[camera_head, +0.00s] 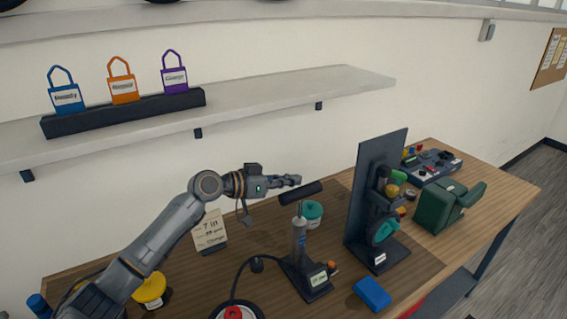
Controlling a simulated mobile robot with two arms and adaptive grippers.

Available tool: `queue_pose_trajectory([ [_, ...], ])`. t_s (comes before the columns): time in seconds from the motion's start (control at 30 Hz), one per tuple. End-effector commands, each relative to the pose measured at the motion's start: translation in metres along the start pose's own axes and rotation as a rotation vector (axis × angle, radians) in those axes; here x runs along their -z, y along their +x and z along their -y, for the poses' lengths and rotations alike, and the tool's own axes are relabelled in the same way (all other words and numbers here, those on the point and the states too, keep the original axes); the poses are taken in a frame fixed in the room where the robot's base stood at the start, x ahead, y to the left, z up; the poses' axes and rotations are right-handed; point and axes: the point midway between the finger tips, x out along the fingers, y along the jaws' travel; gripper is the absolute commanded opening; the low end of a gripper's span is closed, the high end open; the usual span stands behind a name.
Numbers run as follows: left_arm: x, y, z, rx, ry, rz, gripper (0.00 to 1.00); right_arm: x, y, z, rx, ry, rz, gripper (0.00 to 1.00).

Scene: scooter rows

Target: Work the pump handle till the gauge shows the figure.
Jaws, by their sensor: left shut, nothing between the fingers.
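The pump stands on the wooden table, with a grey cylinder (299,238) on a dark base. Its black bar-shaped pump handle (301,193) is at the top of the rod, raised well above the cylinder. The gauge (318,279) is a small pale display on the base; its figure is too small to read. A note card (209,231) stands at the back left and seems to carry a 7 in its first line. My left gripper (296,180) is shut and empty, close above the handle; I cannot tell whether they touch. My right gripper is out of view.
A black hose runs from the pump to a wheel (236,312) at the front edge.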

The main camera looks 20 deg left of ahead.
Motion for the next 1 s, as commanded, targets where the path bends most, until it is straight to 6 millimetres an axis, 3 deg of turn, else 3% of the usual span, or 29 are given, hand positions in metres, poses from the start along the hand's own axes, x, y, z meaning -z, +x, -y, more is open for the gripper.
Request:
queue_pose_trajectory([
  [0.57, -0.012, 0.003, 0.000, 0.000, 0.001, 0.000, 0.00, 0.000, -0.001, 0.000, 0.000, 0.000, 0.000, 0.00],
  [0.77, -0.031, 0.007, 0.004, 0.000, 0.000, 0.001, 0.00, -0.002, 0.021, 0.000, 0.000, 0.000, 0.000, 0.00],
  [1.0, -0.067, 0.017, 0.011, -0.002, 0.000, 0.004, 0.00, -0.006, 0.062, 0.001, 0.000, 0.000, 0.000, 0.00],
])
